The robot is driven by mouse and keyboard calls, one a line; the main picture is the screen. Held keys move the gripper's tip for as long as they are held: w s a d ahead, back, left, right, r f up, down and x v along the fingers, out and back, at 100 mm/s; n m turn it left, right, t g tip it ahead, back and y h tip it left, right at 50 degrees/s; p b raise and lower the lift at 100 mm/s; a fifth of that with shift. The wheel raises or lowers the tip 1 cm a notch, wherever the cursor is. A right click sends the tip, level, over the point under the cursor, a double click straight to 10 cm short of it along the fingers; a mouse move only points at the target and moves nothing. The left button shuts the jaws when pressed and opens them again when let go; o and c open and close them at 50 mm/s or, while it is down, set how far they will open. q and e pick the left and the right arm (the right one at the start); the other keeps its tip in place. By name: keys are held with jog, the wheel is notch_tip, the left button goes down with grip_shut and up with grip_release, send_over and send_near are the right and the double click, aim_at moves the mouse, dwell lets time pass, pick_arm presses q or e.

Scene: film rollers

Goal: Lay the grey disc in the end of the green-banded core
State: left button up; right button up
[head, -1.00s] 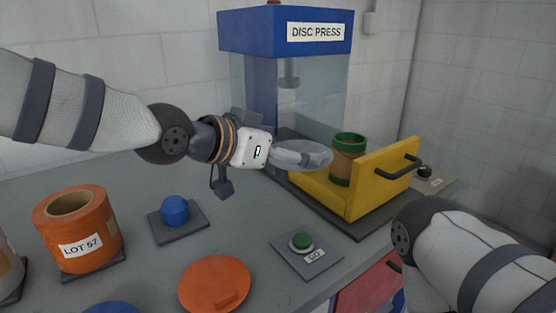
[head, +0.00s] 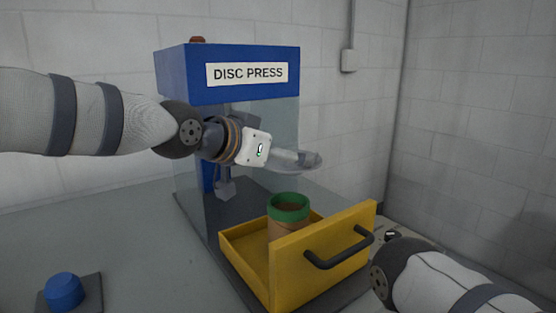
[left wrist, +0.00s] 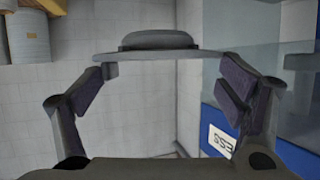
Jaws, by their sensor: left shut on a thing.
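The green-banded core (head: 287,230) stands upright in the yellow drawer (head: 242,257), a brown tube with a green rim and an open top. My left gripper (head: 298,158) is shut on the grey disc (head: 313,161) and holds it in the air above the core, with a clear gap between them. In the head view the gripper partly hides the disc.
The blue disc press (head: 228,85) with clear side panels stands behind the drawer. The drawer's black handle (head: 338,250) faces front right. A blue knob on a dark plate (head: 63,290) is at the lower left. The grey bench between is clear.

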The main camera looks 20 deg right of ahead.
pick_arm(q)
notch_tip(320, 180, down, 8)
jog(key=shift+b, duration=0.45)
jog(key=shift+a, duration=0.15)
dwell(1.4)
jog(key=o, duration=1.5)
jog(key=shift+r+p, duration=0.6)
jog(key=shift+r, duration=2.95)
